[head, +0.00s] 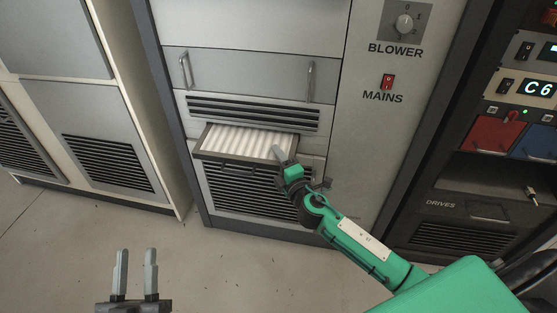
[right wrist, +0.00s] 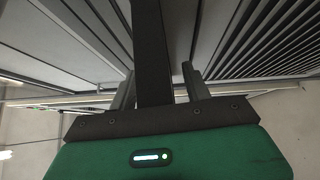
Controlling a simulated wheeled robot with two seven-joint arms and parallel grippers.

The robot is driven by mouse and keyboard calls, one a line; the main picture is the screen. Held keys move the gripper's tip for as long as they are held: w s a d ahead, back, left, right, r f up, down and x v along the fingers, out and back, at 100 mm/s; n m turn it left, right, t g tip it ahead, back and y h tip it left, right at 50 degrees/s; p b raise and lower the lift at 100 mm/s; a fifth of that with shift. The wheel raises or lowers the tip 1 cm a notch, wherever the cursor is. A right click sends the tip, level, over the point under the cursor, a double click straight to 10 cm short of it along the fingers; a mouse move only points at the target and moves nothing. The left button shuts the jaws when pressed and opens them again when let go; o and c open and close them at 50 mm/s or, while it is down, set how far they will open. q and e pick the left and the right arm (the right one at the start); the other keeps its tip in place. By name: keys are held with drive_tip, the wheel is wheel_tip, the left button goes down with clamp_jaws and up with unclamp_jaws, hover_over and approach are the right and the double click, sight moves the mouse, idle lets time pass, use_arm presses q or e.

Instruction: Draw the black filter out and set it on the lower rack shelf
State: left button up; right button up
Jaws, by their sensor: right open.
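The black filter (head: 235,141), with a dark frame and white pleated top, sticks partly out of a slot in the grey cabinet, its back part hidden inside. My right gripper (head: 283,157) is at the filter's front right corner. In the right wrist view, a dark bar (right wrist: 150,45), which looks like part of the filter's frame, runs between the two open fingers of this gripper (right wrist: 157,78). Whether either finger touches it is unclear. My left gripper (head: 135,255) is open and empty, low at the left, well away from the filter.
A louvred panel (head: 245,195) lies below the filter. Above are a vent (head: 255,113) and a panel with two handles (head: 250,75). At right, a dark rack has an open shelf bay (head: 495,182) above the DRIVES label. The floor (head: 220,265) in front is clear.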

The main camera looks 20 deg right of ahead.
sight(267, 166)
clamp_jaws()
drive_tip(key=shift+s, duration=0.1)
drive_tip(key=shift+s+a, duration=0.85)
drive_tip(key=shift+s, duration=0.3)
drive_tip(key=shift+s+a, duration=0.8)
drive_tip(key=shift+s, duration=0.35)
drive_tip(key=shift+s+a, duration=0.1)
drive_tip(key=shift+s, duration=0.05)
drive_tip(key=s+a, duration=0.4)
drive_tip(key=s, duration=0.2)
drive_tip(key=shift+s, duration=0.15)
idle(1.2)
drive_tip(key=shift+a+r, duration=0.1)
drive_tip(key=shift+r, duration=0.05)
